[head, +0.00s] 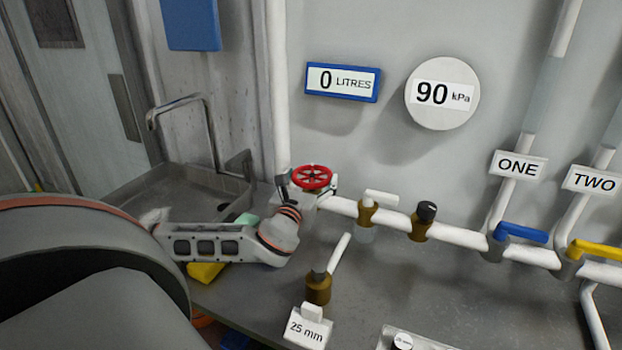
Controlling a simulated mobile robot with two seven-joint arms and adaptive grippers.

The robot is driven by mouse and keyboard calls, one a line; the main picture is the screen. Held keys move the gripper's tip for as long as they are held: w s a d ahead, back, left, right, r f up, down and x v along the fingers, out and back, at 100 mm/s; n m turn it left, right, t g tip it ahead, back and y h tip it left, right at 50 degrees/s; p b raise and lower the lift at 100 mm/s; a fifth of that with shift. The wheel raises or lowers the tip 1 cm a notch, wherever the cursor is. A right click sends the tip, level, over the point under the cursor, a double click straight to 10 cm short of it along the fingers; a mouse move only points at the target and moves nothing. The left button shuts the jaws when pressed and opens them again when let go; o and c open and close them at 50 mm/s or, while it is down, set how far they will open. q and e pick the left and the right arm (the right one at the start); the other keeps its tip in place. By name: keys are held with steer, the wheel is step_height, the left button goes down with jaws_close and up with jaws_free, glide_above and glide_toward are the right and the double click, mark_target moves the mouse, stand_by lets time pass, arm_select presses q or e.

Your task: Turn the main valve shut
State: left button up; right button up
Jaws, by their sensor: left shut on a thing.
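A red spoked handwheel (312,178) sits on the white pipe beside the wall, at the left end of the row of fittings. I take it as the main valve; no label shows on it. My left arm comes in from the left, and my left gripper (308,188) is at the handwheel, shut on it, with finger parts showing on its left and right sides. The exact finger contact is small and partly hidden. A round gauge (442,94) reads 90 kPa and a blue-framed display (342,82) reads 0 LITRES. My right gripper is out of view.
Right of the handwheel, the pipe carries a white-lever brass valve (367,212), a black-knob fitting (423,222), a blue lever (521,233) and a yellow lever (594,249). A brass valve labelled 25 mm (318,288) stands in front. A sink (185,200) lies left.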

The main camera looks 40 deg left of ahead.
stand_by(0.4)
arm_select(q)
steer(key=o, duration=1.1)
steer(key=shift+y, duration=0.3)
